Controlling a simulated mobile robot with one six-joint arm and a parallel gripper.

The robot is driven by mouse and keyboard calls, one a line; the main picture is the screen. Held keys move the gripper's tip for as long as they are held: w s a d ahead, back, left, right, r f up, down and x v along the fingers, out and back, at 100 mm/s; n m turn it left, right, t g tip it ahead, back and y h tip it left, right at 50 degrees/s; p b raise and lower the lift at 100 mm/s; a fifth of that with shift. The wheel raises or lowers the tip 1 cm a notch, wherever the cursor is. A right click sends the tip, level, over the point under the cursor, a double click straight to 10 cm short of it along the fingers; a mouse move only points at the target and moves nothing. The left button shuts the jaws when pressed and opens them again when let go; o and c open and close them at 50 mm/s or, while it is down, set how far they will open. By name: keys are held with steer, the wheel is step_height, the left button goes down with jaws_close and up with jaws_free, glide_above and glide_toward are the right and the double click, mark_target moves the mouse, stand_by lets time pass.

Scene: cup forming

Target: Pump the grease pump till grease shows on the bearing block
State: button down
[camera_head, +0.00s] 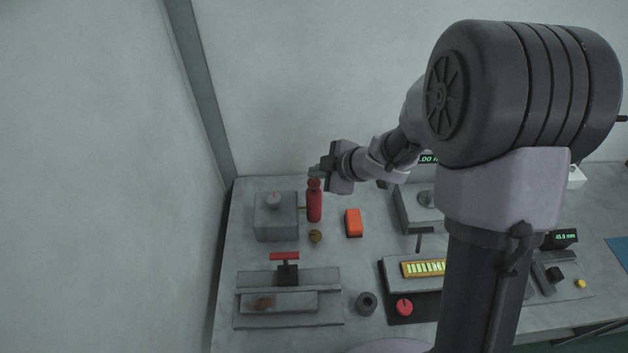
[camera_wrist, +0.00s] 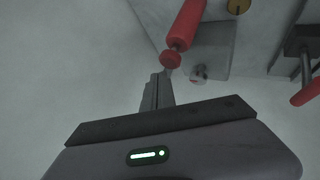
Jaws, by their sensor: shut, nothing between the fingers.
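A red upright cylinder with a narrower red cap, which looks like the grease pump (camera_head: 314,205), stands at the back left of the bench. It also shows in the wrist view (camera_wrist: 186,25). A grey block with a round knob on top, perhaps the bearing block (camera_head: 276,222), stands to its left; it shows in the wrist view too (camera_wrist: 216,55). I cannot make out grease on it. My gripper (camera_head: 315,172) is shut and empty, close above the red cap. In the wrist view my fingertips (camera_wrist: 155,90) lie beside the cap; contact cannot be told.
A small brown round piece (camera_head: 315,236) and an orange box (camera_head: 353,222) are near the red cylinder. A vise-like fixture (camera_head: 330,310) with a red handle (camera_head: 284,256) and a brown patch stands in front. A dark panel has a red knob (camera_head: 404,307). My arm hides the bench's middle right.

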mark_target(314, 181)
steer(key=shift+f, duration=0.35)
steer(key=shift+f+b, duration=1.1)
steer(key=shift+f, duration=0.15)
stand_by(0.9)
steer(key=shift+r, duration=0.15)
steer(key=shift+r+p, duration=1.5)
steer(key=shift+p, duration=0.35)
step_height(314, 181, up, 5)
steer(key=p, duration=0.5)
steer(key=shift+r+p, duration=0.1)
steer(key=shift+p, duration=0.2)
